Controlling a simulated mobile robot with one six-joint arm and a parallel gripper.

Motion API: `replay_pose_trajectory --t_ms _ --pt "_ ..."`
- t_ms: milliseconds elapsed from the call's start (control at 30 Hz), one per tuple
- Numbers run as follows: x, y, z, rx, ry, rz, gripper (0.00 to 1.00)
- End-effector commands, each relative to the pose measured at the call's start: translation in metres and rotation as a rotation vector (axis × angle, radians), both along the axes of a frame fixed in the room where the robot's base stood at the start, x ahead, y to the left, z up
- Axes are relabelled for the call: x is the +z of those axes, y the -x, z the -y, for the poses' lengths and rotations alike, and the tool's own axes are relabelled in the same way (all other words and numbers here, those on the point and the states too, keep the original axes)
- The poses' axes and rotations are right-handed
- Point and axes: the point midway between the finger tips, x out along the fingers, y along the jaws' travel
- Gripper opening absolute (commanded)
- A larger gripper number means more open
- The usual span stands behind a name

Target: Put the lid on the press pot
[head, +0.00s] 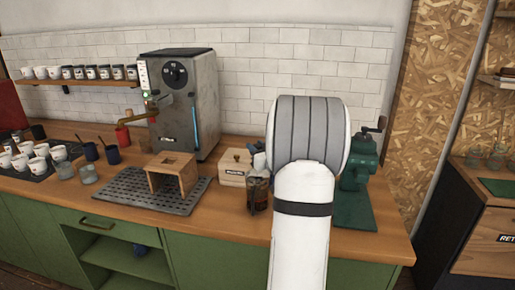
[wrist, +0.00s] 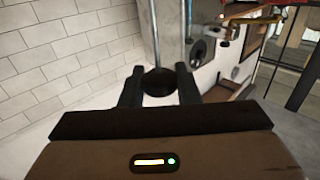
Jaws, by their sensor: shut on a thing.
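The press pot (head: 257,196), a dark glass vessel, stands on the wooden counter just left of my arm, which covers part of it. My gripper (wrist: 159,88) shows in the wrist view with its two dark fingers on either side of a round black piece, which looks like the lid (wrist: 158,82). It is shut on this piece. In the head view my white arm hides most of the gripper and the lid, so I cannot tell whether the lid touches the pot.
A wooden box (head: 235,167) stands left of the pot, and a green grinder (head: 358,172) stands to the right. The espresso machine (head: 190,95) is behind on the left. A wooden stand (head: 172,176) sits on a black drip mat (head: 130,193). The counter's front strip is clear.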

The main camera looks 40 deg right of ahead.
Motion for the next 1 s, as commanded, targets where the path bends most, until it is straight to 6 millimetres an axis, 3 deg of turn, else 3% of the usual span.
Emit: replay_pose_trajectory --t_ms 333,367,633,1000 --pt "0.0006 -0.0001 -0.0002 0.0 0.0 0.001 0.0" --pt "0.0006 -0.0002 -0.0002 0.0 0.0 0.001 0.31" --pt "0.0004 -0.0002 -0.0002 0.001 0.0 0.001 0.53" --pt "-0.0004 0.0092 -0.0012 0.0 0.001 0.0 0.55"
